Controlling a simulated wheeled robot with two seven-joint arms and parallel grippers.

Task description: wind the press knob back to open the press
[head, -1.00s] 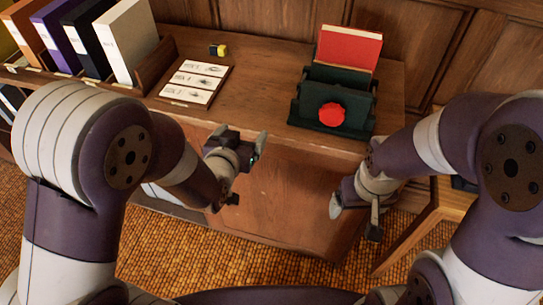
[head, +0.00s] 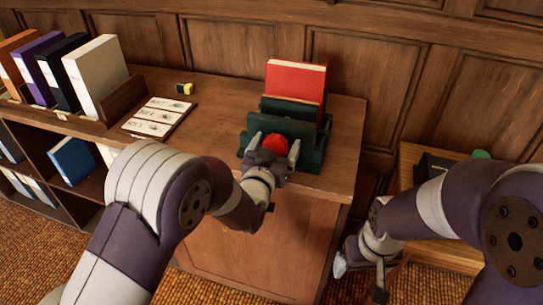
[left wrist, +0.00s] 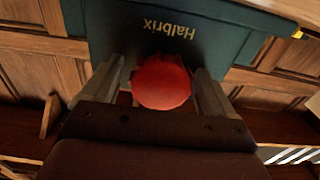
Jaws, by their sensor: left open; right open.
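The dark green press (head: 312,155) stands on the wooden cabinet top with a red book (head: 296,78) upright in it. Its red knob (head: 276,144) faces me. My left gripper (head: 274,152) is open at the knob, with one finger on each side of it. In the left wrist view the knob (left wrist: 161,82) sits between the two spread fingers, below the word "Halbrix" on the press front (left wrist: 215,40). I cannot tell whether the fingers touch it. My right gripper (head: 362,278) is open and empty, low at the right, away from the press.
A card tray (head: 158,117) and a small yellow and black object (head: 184,90) lie on the cabinet top (head: 220,100), left of the press. Binders (head: 95,75) stand at far left. A low wooden table (head: 430,250) with a dark object is at right.

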